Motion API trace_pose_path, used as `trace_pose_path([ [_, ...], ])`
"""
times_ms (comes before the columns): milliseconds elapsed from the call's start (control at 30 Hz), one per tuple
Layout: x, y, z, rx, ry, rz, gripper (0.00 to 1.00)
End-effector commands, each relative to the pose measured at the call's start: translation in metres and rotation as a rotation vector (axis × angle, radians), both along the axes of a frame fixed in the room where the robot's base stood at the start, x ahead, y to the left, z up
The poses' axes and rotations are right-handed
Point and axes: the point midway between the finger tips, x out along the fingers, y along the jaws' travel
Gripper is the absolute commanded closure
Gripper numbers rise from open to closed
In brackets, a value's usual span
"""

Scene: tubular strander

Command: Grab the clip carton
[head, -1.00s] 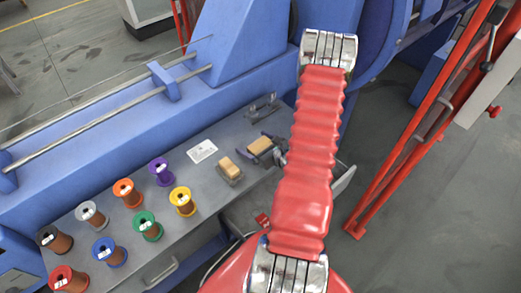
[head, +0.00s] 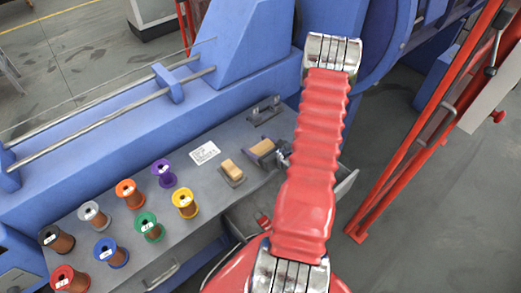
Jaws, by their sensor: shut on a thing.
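A small tan carton (head: 262,147), which I take to be the clip carton, is on the grey bench top near its right end. My gripper (head: 261,152) reaches it from the right, with its dark fingers along the carton's two sides, and is shut on it. My red arm hides the rest of the gripper. I cannot tell whether the carton is off the bench. A second tan block (head: 231,170) sits on a dark base just left of the gripper.
Several coloured spools stand on the left of the bench (head: 205,185), with a white label card (head: 205,153) behind them. A dark bracket (head: 264,110) lies behind the carton. An open drawer (head: 240,215) sticks out below. The blue machine (head: 110,120) runs behind.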

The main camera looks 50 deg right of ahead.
Motion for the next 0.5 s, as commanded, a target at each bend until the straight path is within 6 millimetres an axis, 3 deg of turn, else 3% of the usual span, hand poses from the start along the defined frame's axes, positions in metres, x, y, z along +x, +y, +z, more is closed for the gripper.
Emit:
trace_pose_path([
  [267, 0.000, -0.001, 0.011, -0.002, -0.002, 0.000, 0.59],
  [500, 0.001, -0.001, 0.037, -0.005, -0.002, 0.000, 0.59],
])
